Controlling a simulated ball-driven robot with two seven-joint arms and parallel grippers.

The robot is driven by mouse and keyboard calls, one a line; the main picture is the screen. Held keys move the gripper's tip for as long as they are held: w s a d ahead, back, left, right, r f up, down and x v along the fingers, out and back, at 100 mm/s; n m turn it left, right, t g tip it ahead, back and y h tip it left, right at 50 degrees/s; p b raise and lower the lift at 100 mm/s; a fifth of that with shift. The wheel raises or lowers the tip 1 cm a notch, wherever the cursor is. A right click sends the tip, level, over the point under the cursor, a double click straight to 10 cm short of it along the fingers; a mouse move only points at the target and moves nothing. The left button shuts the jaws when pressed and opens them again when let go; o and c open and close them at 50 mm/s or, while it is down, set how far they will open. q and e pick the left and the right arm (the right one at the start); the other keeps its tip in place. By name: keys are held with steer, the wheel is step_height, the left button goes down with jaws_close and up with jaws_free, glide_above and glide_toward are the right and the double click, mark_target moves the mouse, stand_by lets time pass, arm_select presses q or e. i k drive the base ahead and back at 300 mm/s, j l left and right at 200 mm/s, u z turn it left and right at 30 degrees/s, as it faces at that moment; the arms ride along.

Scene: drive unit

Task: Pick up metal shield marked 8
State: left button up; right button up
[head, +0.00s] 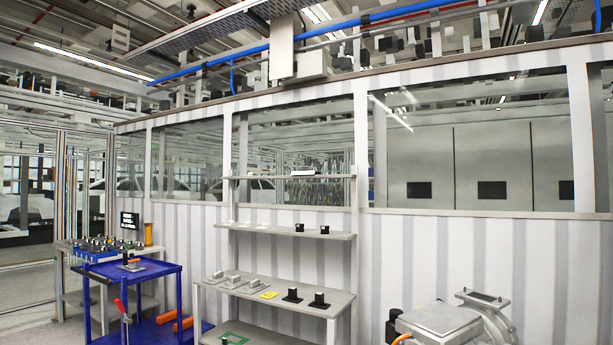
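No number 8 is readable on anything at this distance, so I cannot tell which piece is the metal shield marked 8. Small grey metal-looking pieces (233,282) sit in a group on the left part of the shelf unit's lower wide shelf (275,285). To their right on the same shelf are a flat yellow item (269,295) and two black pieces, one of them here (319,299). Two small black pieces (299,228) stand on the shelf above. Neither of my grippers is in view.
A blue cart (160,270) carrying tools stands left of the shelves, with a bench (75,252) of dark parts behind it. A grey machine-like object (438,318) fills the lower right. A white ribbed wall (420,250) with windows closes off the back.

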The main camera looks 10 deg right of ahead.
mark_target(305, 170)
steer(key=i+j+u, duration=0.25)
steer(key=i, duration=0.25)
steer(key=i+u, duration=0.25)
steer(key=i, duration=0.2)
steer(key=i+j, duration=0.1)
steer(key=i, duration=0.75)
steer(key=i+j, duration=0.1)
steer(key=i, duration=0.75)
steer(key=i+j+z, duration=0.1)
steer(key=i+z, duration=0.35)
steer(key=i+j+z, duration=0.2)
steer(key=z, duration=0.25)
steer(key=i+j+z, duration=0.4)
